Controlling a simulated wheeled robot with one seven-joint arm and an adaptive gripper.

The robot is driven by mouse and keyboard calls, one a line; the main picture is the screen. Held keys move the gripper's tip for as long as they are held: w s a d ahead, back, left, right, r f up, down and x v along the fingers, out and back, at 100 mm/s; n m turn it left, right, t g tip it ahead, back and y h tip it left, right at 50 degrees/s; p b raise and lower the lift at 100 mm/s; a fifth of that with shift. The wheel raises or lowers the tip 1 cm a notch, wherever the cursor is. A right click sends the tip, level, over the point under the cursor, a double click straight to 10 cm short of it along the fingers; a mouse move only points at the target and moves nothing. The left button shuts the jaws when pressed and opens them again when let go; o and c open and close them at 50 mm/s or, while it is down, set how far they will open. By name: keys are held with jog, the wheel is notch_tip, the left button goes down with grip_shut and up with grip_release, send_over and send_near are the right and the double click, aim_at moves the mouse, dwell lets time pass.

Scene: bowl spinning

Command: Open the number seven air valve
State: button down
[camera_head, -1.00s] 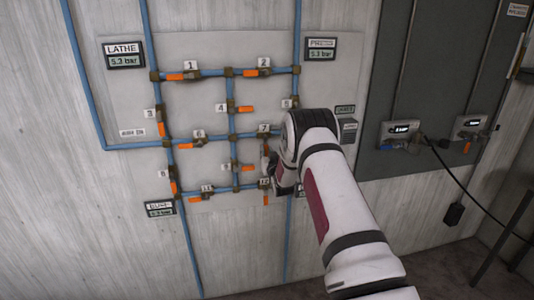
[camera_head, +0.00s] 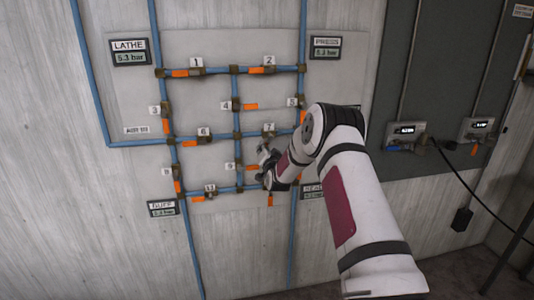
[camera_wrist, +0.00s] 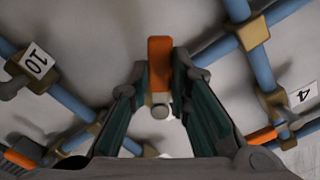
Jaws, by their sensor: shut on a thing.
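The number seven label (camera_head: 269,127) sits on the blue pipe grid (camera_head: 238,118), on the right side of its middle row. My gripper (camera_head: 264,153) is just below that label, close to the board. In the wrist view my gripper (camera_wrist: 159,88) has both fingers at the sides of an orange valve handle (camera_wrist: 160,62) and is shut on it. The handle's number is not seen in the wrist view; by the gripper's place under the seven label it appears to be valve seven's. In the head view my gripper covers the handle, so its angle there is hidden.
Other orange handles are close by, such as valve nine's (camera_head: 250,167) and valve four's (camera_head: 249,107). A grey cabinet (camera_head: 437,90) with small gauge boxes is at the right.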

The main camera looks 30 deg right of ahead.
jog(key=shift+w+a+r+m, duration=0.1)
jog(key=shift+a+r+m, duration=0.4)
jog(key=shift+m, duration=1.25)
jog(key=shift+w+a+r+m, duration=0.1)
jog(key=shift+r+m, duration=0.7)
jog(key=shift+m, duration=1)
jog(key=shift+w+a+r+m, duration=0.2)
jog(key=shift+r+m, duration=0.45)
jog(key=shift+m, duration=1.1)
jog(key=shift+s, duration=0.15)
jog(key=c, duration=1.5)
grip_release()
jog(key=v, duration=1.2)
jog(key=shift+a+r, duration=0.1)
